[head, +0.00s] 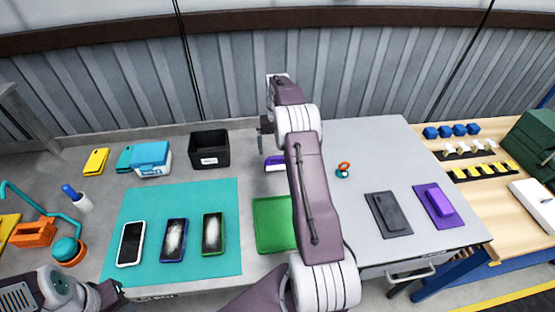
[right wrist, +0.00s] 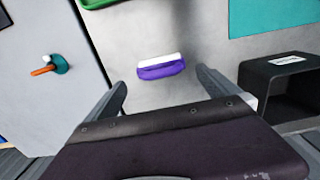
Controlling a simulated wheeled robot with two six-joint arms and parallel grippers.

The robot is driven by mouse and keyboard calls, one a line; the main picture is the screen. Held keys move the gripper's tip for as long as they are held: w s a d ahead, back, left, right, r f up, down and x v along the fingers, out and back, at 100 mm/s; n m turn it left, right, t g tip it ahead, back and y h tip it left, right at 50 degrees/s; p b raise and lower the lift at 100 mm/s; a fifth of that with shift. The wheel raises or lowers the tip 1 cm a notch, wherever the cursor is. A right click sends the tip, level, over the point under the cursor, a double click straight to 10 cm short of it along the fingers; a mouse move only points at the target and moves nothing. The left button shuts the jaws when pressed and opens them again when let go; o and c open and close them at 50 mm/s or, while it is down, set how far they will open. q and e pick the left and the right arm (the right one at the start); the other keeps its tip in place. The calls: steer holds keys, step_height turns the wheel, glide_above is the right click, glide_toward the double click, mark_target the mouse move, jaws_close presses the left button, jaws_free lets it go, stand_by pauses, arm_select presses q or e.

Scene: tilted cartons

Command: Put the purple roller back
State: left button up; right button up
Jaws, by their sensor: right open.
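The purple roller (right wrist: 161,70), purple with a white strip along one side, lies on the grey table. In the head view the roller (head: 274,163) shows beside my right arm, which partly covers it. My right gripper (right wrist: 162,84) is open and empty. In the right wrist view the roller appears between its fingers, apart from both. In the head view the right gripper (head: 265,130) is near the roller, largely hidden behind my wrist. Part of my left arm shows at the lower left, but I see no left fingers.
A black bin (head: 209,149) stands left of the roller. A green tray (head: 270,232) lies in front, beside a teal mat (head: 140,198) with three phone-like items. A small orange-and-teal object (head: 342,170), a dark block (head: 390,214) and a purple block (head: 437,205) are to the right.

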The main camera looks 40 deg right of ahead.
steer(key=shift+r, duration=0.9)
steer(key=shift+a, duration=0.25)
steer(key=s+a+r+n, duration=0.1)
steer(key=s+a+n, duration=0.15)
steer(key=a, duration=0.55)
steer(key=s+a+r+n, duration=0.1)
steer(key=s+a, duration=0.3)
steer(key=a, duration=0.4)
steer(key=s+a+f+n, duration=0.1)
steer(key=s+a, duration=0.3)
steer(key=s, duration=0.3)
steer(key=s+a+f+n+t, duration=0.1)
steer(key=s+a, duration=0.3)
steer(key=s, duration=0.4)
steer(key=shift+s+a+f, duration=0.15)
steer(key=shift+s+a, duration=0.1)
